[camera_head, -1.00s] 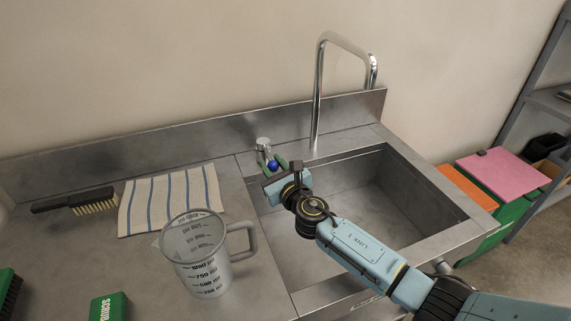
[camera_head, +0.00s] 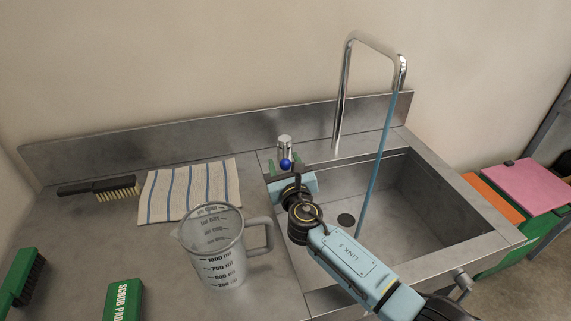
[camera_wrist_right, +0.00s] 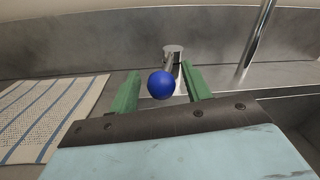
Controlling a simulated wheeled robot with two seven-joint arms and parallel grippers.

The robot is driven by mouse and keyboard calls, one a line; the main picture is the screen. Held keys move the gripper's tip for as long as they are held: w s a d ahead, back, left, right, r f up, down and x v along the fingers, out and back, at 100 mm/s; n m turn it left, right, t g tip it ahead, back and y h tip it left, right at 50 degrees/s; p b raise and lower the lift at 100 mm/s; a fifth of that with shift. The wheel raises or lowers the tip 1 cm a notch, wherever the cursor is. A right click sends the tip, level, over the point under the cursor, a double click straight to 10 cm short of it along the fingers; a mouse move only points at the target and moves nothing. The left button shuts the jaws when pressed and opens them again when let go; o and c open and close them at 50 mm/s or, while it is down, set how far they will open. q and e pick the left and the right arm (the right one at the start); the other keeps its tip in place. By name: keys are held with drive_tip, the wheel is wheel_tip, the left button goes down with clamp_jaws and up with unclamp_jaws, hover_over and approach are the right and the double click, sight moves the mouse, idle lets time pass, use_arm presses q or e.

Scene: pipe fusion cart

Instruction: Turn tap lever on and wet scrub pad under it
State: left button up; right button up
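The tap lever (camera_head: 285,163) has a blue ball knob and stands on a metal base behind the sink's left edge. The tap spout (camera_head: 344,95) arches over the sink, and a stream of water (camera_head: 377,170) falls from it into the basin. My right gripper (camera_head: 285,166) is at the lever; in the right wrist view its green fingers (camera_wrist_right: 160,88) are apart, with the blue knob (camera_wrist_right: 161,85) between them and visible gaps on both sides. The green scrub pad (camera_head: 123,301), lettered "SCRUB PAD", lies on the counter at the bottom left. My left gripper is not in view.
A clear measuring jug (camera_head: 217,245) stands on the counter left of the sink. A striped cloth (camera_head: 190,188) and a brush (camera_head: 105,188) lie behind it. A green brush (camera_head: 20,278) is at far left. Orange and pink lidded bins (camera_head: 527,185) stand right of the sink.

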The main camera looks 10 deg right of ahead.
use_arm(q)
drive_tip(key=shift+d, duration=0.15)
use_arm(e)
drive_tip(key=shift+s, duration=0.1)
drive_tip(key=shift+s+d, duration=0.1)
drive_tip(key=shift+s, duration=0.15)
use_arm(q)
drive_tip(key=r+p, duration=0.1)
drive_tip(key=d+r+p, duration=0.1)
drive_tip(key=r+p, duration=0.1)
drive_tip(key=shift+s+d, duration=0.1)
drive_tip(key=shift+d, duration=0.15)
use_arm(e)
drive_tip(key=s+d, duration=0.1)
drive_tip(key=s, duration=1.1)
drive_tip(key=shift+s, duration=0.35)
drive_tip(key=shift+d+r, duration=0.1)
